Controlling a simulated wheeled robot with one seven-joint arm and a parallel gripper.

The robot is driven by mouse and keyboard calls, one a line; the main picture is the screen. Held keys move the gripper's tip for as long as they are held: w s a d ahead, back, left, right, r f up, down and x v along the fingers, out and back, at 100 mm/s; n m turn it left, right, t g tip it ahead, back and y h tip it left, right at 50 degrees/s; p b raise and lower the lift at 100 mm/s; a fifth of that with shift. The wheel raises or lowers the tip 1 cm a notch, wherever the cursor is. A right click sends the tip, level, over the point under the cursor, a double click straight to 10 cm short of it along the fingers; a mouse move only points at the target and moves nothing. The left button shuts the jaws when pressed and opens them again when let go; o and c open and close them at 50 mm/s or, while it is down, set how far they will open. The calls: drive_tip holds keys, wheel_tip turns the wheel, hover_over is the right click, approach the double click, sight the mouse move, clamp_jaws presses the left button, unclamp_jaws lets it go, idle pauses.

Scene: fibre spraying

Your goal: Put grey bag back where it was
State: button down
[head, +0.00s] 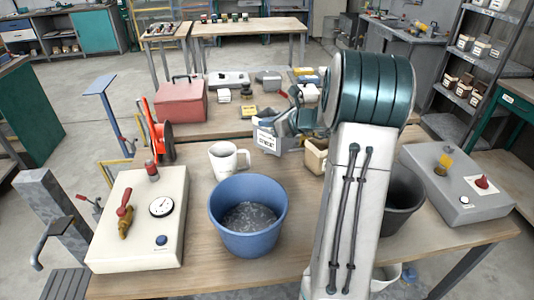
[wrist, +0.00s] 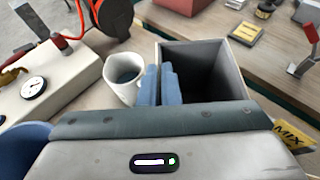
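The grey bag (head: 267,142) is an open-topped, box-like bag with a white printed label, at the far side of the near workbench in the head view. In the wrist view its dark, open inside (wrist: 205,72) faces me. My gripper (wrist: 160,84) has its two blue fingers close together at the bag's left wall, one outside and one inside, pinching it. In the head view my gripper (head: 283,124) is over the bag, and my arm hides part of that area. I cannot tell whether the bag touches the bench.
A white mug (head: 228,161) stands close left of the bag; it also shows in the wrist view (wrist: 119,80). A blue bucket (head: 248,215) is in front. A beige bag (head: 315,157) is just right. A dark bucket (head: 402,198) stands partly behind my arm. A red toolbox (head: 180,101) is behind.

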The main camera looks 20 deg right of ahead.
sight(268, 151)
wheel_tip(268, 151, down, 11)
drive_tip(key=shift+f+p, duration=0.1)
drive_tip(key=shift+p, duration=0.25)
drive_tip(key=shift+f, duration=0.15)
drive_tip(key=c, duration=2)
unclamp_jaws()
drive_tip(key=o, duration=0.4)
drive_tip(key=shift+c, duration=0.2)
